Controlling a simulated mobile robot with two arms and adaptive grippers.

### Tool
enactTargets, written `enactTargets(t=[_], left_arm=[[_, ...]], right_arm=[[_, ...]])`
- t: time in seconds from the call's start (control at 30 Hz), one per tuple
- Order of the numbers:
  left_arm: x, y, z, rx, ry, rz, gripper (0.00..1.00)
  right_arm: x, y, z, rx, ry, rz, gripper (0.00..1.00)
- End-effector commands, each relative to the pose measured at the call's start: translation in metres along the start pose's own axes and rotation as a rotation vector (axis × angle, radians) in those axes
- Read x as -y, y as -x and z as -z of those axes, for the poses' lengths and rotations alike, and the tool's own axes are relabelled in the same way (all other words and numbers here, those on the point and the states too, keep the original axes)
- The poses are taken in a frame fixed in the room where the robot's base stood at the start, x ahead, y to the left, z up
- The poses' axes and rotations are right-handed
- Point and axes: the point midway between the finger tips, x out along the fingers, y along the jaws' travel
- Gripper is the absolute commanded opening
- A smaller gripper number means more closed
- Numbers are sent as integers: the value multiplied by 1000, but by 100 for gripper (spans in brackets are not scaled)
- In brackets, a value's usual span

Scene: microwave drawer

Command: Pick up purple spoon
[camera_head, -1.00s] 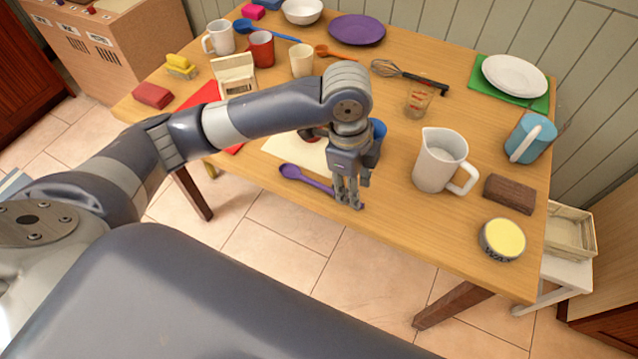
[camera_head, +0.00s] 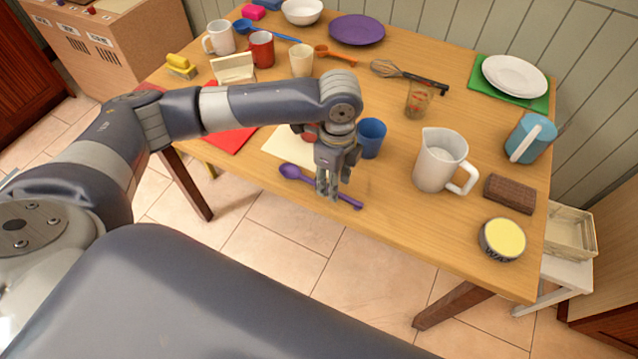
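The purple spoon (camera_head: 292,172) lies on the wooden table near its front edge, bowl to the left and handle pointing right and toward me. My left gripper (camera_head: 329,193) points down over the middle of the handle and hides part of it. Its front fingers stand apart from a finger behind, so it looks open. Whether the fingers touch the handle cannot be told. My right gripper is not in view.
A blue cup (camera_head: 371,138) stands close behind and right of the gripper. A cream sheet (camera_head: 283,146) lies behind the spoon. A white pitcher (camera_head: 440,160) stands to the right. The table (camera_head: 385,215) is bare along the front, right of the spoon.

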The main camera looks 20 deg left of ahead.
Motion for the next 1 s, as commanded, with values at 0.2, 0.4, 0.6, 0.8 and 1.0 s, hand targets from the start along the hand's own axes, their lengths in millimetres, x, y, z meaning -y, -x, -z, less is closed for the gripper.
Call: enactTargets(t=[0.2, 0.4, 0.6, 0.8, 1.0], left_arm=[[0, -26, -1, 1, -1, -1, 35], [0, -27, -1, 0, -2, 1, 35], [0, -27, -1, 0, -1, 1, 1], [0, -27, -1, 0, -1, 1, 0], [1, -26, -1, 0, -1, 1, 0]], right_arm=[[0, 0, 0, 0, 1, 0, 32], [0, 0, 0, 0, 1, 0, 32], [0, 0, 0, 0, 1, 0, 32], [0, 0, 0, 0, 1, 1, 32], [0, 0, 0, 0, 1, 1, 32]])
